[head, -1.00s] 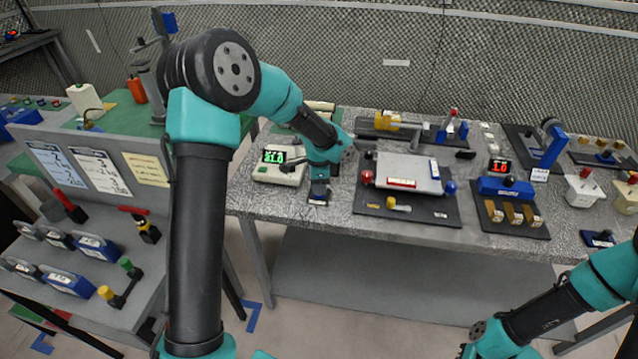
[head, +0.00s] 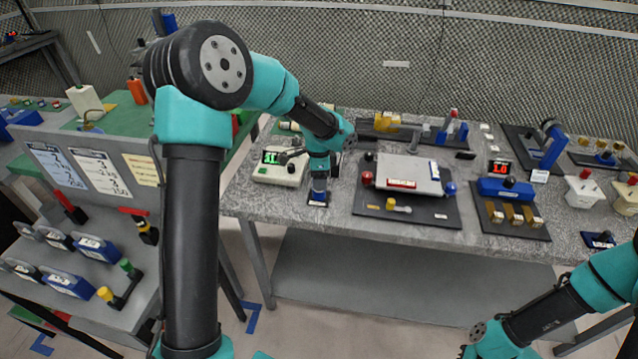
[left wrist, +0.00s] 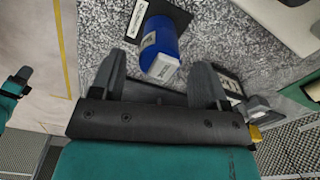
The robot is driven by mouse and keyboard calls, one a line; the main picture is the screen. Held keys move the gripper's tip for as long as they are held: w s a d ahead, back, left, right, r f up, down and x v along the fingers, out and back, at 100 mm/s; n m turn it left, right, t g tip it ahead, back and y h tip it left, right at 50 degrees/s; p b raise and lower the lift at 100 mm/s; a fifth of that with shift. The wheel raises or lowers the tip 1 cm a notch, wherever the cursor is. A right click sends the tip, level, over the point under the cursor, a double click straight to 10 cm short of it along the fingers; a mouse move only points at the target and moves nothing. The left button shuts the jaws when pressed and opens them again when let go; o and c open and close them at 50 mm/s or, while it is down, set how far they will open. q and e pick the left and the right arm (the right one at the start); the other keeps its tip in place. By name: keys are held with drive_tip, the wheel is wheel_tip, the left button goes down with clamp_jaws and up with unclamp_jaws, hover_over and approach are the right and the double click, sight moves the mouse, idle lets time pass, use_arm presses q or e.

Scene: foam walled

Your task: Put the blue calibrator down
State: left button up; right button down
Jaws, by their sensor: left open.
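The blue calibrator (left wrist: 163,45) shows in the left wrist view as a blue cylinder with a pale labelled end face. It is at a dark pad with a white label (left wrist: 142,18) on the grey speckled bench. My left gripper (left wrist: 158,68) is open, with one finger on each side of the calibrator in the picture and a visible gap to each. In the head view my left gripper (head: 319,183) points down over the pad (head: 318,198) near the bench's front edge; the calibrator is hard to make out there.
A white meter with a green display (head: 278,168) stands just left of the gripper. A dark board with a grey plate (head: 408,172) lies to the right. A blue device with a red display (head: 505,188) stands farther right. Bare bench shows around the small pad.

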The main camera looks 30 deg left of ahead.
use_arm(q)
wheel_tip(320, 180, up, 9)
drive_tip(key=shift+f, duration=0.2)
idle(0.6)
